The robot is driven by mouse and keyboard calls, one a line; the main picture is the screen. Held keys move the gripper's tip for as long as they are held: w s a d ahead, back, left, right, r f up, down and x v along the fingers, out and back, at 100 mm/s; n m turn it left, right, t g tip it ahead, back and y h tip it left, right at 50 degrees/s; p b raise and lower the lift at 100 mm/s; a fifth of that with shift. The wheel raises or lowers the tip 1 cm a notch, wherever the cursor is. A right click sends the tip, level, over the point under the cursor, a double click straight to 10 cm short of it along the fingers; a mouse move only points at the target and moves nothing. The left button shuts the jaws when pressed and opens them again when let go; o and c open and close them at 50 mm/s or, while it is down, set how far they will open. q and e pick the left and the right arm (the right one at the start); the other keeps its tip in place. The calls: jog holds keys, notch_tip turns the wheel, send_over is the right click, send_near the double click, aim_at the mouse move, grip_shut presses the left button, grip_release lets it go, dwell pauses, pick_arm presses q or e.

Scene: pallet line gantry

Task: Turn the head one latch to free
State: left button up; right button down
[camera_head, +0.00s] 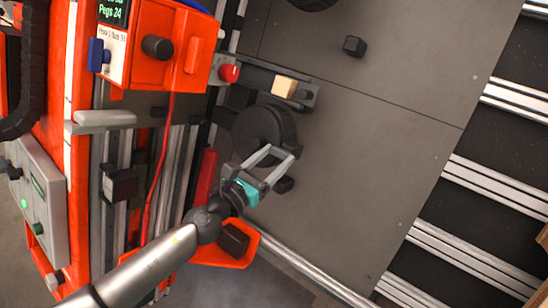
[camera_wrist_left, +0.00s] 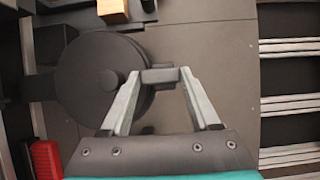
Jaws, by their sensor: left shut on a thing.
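A dark round disc (camera_head: 255,126) with a raised hub lies on the grey plate, and it fills the left middle of the left wrist view (camera_wrist_left: 85,80). A short dark tab (camera_wrist_left: 160,76) sticks out at its right side; I take this to be the latch lever, though no label shows. My left gripper (camera_head: 283,150) reaches in from below, with pale fingers and a teal band. In the left wrist view its fingertips (camera_wrist_left: 160,75) close on the dark tab from both sides. The fingers hide part of the disc's edge. My right gripper is not in view.
A wooden block (camera_head: 284,87) sits on a dark bar beside a red button (camera_head: 229,73), above the disc. An orange housing (camera_head: 165,55) and a red cable (camera_head: 160,170) stand left. The grey plate (camera_head: 370,150) is mostly clear to the right, before silver rails (camera_head: 500,185).

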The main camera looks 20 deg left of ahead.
pick_arm(q)
jog(key=shift+c, duration=1)
